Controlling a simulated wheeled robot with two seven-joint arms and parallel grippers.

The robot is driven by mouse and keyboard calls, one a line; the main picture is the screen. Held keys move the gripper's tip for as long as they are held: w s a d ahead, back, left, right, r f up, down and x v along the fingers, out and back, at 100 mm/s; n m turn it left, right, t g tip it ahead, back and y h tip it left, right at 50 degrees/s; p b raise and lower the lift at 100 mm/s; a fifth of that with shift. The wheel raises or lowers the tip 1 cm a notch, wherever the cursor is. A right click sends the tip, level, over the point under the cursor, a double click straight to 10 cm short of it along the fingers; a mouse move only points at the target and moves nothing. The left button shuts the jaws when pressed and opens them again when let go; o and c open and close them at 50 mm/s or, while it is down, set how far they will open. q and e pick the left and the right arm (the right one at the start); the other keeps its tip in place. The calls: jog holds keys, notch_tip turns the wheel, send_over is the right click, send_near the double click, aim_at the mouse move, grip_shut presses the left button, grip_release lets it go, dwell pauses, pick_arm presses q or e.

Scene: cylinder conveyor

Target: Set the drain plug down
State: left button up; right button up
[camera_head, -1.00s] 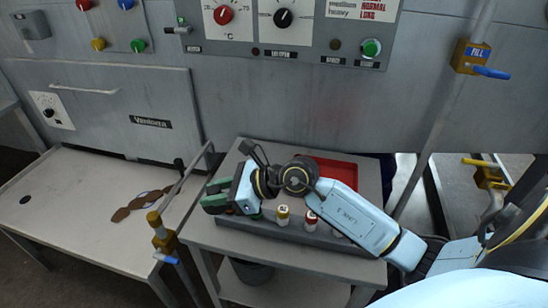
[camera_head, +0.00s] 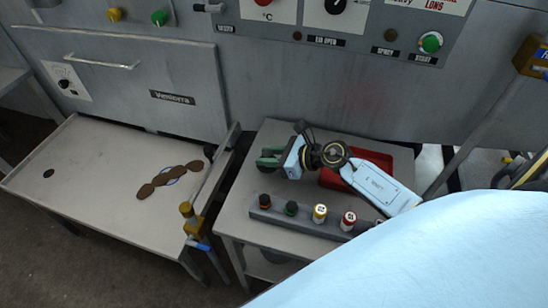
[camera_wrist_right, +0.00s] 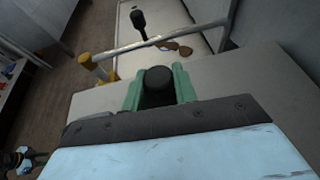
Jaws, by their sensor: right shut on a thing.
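My right gripper (camera_head: 268,158) has green fingers and is over the small grey table (camera_head: 252,188), left of the red tray. In the right wrist view my right gripper (camera_wrist_right: 159,90) is shut on the drain plug (camera_wrist_right: 158,78), a dark round-topped piece between the fingers. I cannot tell whether the plug touches the table top. A green and black shape at the lower left of the wrist view may be my left gripper (camera_wrist_right: 25,160); its jaws are unclear. The left gripper is not in the head view.
A rack (camera_head: 300,222) with several coloured-top cylinders runs along the table's front. A red tray (camera_head: 375,159) lies behind my right arm. The left bench (camera_head: 95,190) has a dark hole, brown flat pieces (camera_head: 168,180) and a yellow valve (camera_head: 187,212) beside its rail.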

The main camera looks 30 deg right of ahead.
jog(key=shift+f+b, duration=0.6)
jog(key=shift+f, duration=1.25)
jog(key=shift+f, duration=0.2)
jog(key=o, duration=1)
jog(key=shift+r, duration=0.25)
jog(key=v, duration=1.1)
jog(key=shift+s+d, duration=0.25)
jog(key=shift+s, duration=0.1)
